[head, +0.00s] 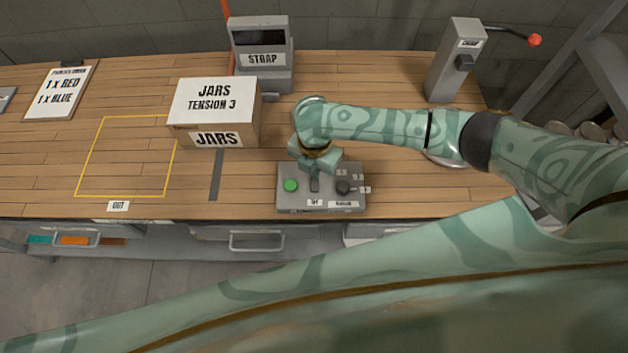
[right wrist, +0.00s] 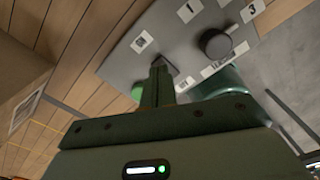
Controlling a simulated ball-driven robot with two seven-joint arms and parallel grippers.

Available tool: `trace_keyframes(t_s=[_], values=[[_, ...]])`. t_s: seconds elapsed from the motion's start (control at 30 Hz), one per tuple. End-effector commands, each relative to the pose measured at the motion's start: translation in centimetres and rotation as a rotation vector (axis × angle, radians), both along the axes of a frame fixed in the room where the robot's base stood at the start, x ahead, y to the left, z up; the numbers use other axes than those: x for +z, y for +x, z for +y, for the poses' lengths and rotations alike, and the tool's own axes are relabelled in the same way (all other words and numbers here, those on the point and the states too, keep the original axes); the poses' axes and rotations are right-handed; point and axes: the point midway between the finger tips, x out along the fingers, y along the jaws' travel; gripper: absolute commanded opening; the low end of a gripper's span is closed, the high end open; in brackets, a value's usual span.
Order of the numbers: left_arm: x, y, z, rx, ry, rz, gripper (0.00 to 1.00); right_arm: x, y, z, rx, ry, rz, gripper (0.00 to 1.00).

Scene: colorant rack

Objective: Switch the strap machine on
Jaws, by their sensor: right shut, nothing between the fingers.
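The strap machine (head: 263,80) is a grey unit labelled STRAP with a dark screen, at the back of the bench. A grey control box (head: 322,205) sits at the front edge. It has a green button (head: 290,185), a dark switch in the middle and a black knob (head: 343,187); the knob also shows in the right wrist view (right wrist: 215,43). My right gripper (right wrist: 160,72) is shut and empty, pointing down at the box's middle. Its fingertips are at or just above the switch; I cannot tell if they touch. The green button (right wrist: 137,93) is partly hidden beside the fingers. My left gripper is out of view.
A carton labelled JARS, TENSION 3 (head: 214,107) stands left of the box. A yellow outlined area (head: 125,160) on the bench is empty. A clamp post (head: 455,65) with a red-knobbed lever stands back right. An order sheet (head: 60,92) lies at left.

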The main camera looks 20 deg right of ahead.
Motion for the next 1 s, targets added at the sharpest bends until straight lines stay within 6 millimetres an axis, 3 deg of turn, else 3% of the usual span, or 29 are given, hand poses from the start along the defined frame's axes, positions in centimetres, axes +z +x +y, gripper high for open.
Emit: trace_keyframes(t_s=[1.0], values=[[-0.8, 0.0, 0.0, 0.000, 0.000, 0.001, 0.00, -1.5, 0.0, 0.0, 0.000, 0.001, 0.001, 0.00]])
